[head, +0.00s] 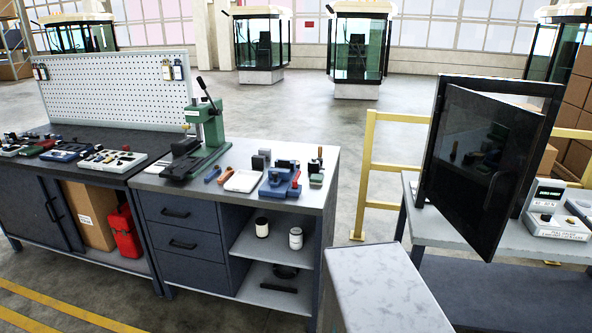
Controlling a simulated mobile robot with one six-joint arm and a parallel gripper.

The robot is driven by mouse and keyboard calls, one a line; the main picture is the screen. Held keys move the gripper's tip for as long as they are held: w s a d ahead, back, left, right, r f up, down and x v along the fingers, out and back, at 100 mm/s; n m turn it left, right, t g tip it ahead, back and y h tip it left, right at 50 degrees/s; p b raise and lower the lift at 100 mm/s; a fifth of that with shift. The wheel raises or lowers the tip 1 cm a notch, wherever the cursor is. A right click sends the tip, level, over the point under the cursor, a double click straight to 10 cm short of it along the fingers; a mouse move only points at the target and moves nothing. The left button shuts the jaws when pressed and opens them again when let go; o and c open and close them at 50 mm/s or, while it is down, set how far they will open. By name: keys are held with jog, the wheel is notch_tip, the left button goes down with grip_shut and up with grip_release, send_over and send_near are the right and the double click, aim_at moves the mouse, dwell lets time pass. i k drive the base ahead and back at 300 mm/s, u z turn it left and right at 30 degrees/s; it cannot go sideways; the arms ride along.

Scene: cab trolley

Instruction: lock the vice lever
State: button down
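A small blue vice (281,182) stands on the light top of the grey workbench (225,190), near its right end. A small red-orange part, which looks like its lever (296,179), shows at its right side. It is too small to tell whether the lever is locked. Grey blocks that seem to be the jaws show at the back of the vice. My gripper is not in view.
A green arbor press (205,140) with a black handle stands left of the vice. A white tray (243,180) and small tools lie between them. A dark-framed cabinet door (480,170) stands at the right. Yellow railing (367,175) stands behind; open floor lies beyond.

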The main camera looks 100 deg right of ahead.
aim_at(295, 180)
jog(key=u, duration=0.2)
jog(key=k, duration=0.75)
jog(key=z, duration=1.55)
jog(key=i, duration=0.95)
jog(key=z, duration=0.1)
jog(key=k, duration=0.3)
